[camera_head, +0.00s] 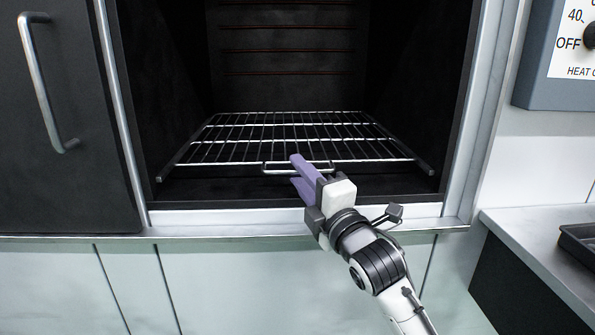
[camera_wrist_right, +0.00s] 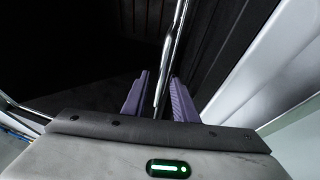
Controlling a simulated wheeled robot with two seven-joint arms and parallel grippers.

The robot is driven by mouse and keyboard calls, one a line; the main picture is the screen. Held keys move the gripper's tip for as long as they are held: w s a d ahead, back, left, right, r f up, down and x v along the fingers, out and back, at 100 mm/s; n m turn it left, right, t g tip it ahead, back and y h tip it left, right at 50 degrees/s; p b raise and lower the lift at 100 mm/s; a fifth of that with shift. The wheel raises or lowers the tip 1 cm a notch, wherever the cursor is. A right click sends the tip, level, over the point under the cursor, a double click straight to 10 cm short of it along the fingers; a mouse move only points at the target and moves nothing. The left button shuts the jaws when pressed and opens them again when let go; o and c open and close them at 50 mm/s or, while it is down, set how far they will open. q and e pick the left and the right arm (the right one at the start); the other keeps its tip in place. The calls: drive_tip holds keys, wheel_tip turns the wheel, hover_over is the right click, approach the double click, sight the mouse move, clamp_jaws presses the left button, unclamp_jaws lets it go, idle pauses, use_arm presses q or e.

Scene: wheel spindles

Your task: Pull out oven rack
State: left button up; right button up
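The oven rack (camera_head: 255,140), a silver wire grid, lies level inside the dark open oven (camera_head: 230,190). A small wire handle loop (camera_head: 283,168) sticks out at the middle of its front edge. My right gripper (camera_head: 301,177) is at the oven opening, with its purple fingers at the right part of this loop. In the right wrist view the fingers (camera_wrist_right: 158,102) stand apart, with a metal bar of the rack (camera_wrist_right: 174,45) running between them. A gap shows on the finger sides, so the gripper looks open around the bar. My left gripper is not in view.
A dark door with a silver handle (camera_head: 48,95) stands at the left of the opening. A metal frame and sill (camera_head: 230,220) edge the oven. A heat control box (camera_head: 550,60) is at the upper right. A counter (camera_head: 545,245) with a dark tray (camera_head: 580,240) is at the right.

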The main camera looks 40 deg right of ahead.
drive_tip(key=shift+w+d+r, duration=0.1)
drive_tip(key=shift+w, duration=0.6)
clamp_jaws()
idle(1.0)
